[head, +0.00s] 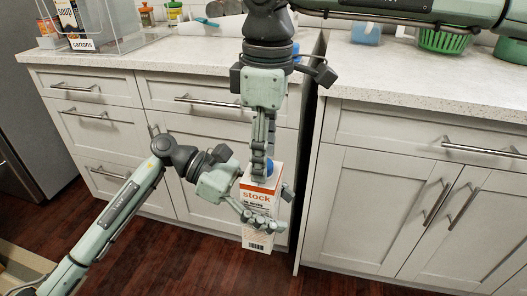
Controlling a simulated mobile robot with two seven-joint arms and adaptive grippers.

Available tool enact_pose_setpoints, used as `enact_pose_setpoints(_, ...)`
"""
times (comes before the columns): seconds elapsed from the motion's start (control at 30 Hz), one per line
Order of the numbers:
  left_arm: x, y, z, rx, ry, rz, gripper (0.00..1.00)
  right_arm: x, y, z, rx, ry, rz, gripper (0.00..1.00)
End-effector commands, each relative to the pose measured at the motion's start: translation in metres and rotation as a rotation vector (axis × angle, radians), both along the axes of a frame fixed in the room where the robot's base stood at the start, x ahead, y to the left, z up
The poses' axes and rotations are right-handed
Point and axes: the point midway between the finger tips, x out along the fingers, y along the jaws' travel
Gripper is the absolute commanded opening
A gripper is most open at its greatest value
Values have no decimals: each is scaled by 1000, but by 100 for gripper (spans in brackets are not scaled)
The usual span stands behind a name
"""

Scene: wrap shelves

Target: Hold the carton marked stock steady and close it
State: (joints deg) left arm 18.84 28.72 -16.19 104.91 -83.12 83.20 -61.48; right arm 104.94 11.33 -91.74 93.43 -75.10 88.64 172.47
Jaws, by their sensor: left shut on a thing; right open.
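The white and orange carton marked stock (258,236) is upright in the air in front of the counter. My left gripper (275,206) comes in from the left and is shut on the carton's body. A blue cap (269,167) shows at the carton's top, partly hidden by the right gripper's fingers. My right gripper (262,163) points down from above and is open, with its fingertips at the cap. I cannot tell whether they touch it, or whether the cap is seated.
A clear bin labelled cartons (110,40) stands at the counter's left, with a soup carton (84,18) in it. A green basket (444,40) is at the back right. White cabinets with bar handles stand close behind the carton.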

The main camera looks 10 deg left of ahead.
Motion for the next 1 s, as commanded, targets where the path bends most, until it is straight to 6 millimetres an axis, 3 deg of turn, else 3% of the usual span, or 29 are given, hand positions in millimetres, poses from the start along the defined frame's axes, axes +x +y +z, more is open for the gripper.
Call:
enact_pose_setpoints(0.4, 1, 0, 3, -4, -4, 2, 0, 0, -1, 43, 0, -2, 0, 50)
enact_pose_setpoints(0.77, 1, 0, 3, -4, -4, 2, 0, 0, -1, 45, 0, -1, 20, 47)
enact_pose_setpoints(0.87, 1, 0, 3, -4, -4, 2, 0, 0, -1, 46, 0, -3, 101, 47)
enact_pose_setpoints(1.0, 1, 0, 3, -4, -4, 2, 0, 0, -1, 48, 0, -10, 349, 47)
